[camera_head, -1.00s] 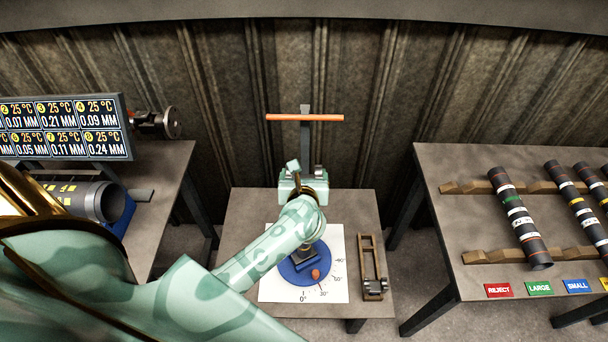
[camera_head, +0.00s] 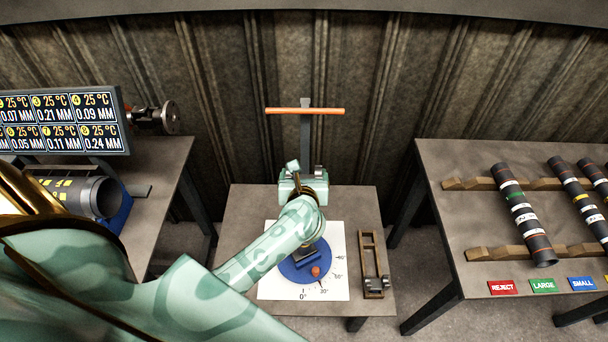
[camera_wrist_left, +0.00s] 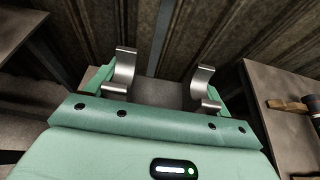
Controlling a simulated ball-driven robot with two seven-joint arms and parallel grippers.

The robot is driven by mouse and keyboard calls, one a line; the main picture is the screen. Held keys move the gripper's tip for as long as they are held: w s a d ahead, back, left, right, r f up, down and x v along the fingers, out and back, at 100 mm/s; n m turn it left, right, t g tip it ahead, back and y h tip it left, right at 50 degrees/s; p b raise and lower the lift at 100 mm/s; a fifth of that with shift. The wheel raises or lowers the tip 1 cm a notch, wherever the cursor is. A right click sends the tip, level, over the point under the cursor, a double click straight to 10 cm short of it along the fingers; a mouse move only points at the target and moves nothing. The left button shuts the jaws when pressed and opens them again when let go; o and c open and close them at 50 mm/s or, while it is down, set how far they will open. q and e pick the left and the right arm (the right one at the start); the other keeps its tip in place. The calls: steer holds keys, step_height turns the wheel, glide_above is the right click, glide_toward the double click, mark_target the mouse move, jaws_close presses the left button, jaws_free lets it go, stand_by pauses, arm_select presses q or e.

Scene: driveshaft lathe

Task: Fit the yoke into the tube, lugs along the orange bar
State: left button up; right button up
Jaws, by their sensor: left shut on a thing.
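My left gripper (camera_head: 303,180) is at the far part of the middle table, in front of the orange bar (camera_head: 305,111) on its upright post. The yoke's lower part is hidden by my gripper. Below my wrist a round blue base (camera_head: 297,272) with an orange-red knob sits on a white angle sheet (camera_head: 275,288); my arm hides what stands on it. The tube cannot be made out there. My right gripper is out of view.
A wooden holder (camera_head: 368,262) with metal parts lies at right on the table. A grey hollow cylinder (camera_head: 85,195) sits in a blue cradle at left, below a readout screen (camera_head: 65,124). Striped dark tubes (camera_head: 523,212) lie on wooden racks at right.

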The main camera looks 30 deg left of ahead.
arm_select(q)
steer(key=shift+f, duration=0.25)
steer(key=o, duration=1.4)
steer(key=shift+o, duration=0.2)
steer(key=shift+s, duration=0.1)
steer(key=v, duration=1.6)
steer(key=shift+d, duration=0.1)
